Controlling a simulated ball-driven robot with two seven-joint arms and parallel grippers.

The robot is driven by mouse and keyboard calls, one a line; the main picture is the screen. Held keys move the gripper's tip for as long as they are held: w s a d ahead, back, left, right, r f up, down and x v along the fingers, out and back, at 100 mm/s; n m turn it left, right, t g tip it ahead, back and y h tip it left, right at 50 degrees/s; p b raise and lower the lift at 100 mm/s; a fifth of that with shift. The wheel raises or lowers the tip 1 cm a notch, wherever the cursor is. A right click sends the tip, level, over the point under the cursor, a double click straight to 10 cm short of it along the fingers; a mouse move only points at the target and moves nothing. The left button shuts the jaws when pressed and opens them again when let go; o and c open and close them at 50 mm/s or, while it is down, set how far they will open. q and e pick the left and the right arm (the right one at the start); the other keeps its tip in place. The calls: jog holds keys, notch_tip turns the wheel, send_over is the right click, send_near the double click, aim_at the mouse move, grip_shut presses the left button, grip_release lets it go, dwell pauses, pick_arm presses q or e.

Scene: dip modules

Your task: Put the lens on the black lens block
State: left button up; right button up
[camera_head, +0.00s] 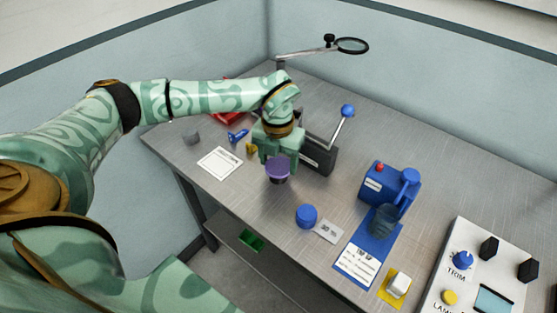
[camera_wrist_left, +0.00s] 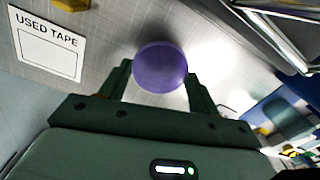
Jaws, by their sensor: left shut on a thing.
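A round purple disc, which looks like the lens (camera_head: 278,163), is between the fingers of my left gripper (camera_head: 277,158). It also shows in the left wrist view (camera_wrist_left: 160,67), gripped between the two green fingertips (camera_wrist_left: 160,82). Its lower part looks dark in the head view; I cannot tell whether that is its own side or a black block under it. No separate black lens block can be clearly made out. My right gripper is not in view.
A dark box (camera_head: 318,157) with a blue-knobbed lever stands right behind the gripper. A blue round piece (camera_head: 306,216), a grey label plate (camera_head: 328,231) and a blue machine (camera_head: 390,186) are to the right. A white card (camera_head: 219,163) lies left.

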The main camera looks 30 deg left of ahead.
aim_at(278, 166)
pick_arm(q)
jog(key=o, duration=1)
notch_tip(278, 166, up, 12)
jog(key=shift+r+p, duration=0.1)
jog(key=shift+p, duration=1.15)
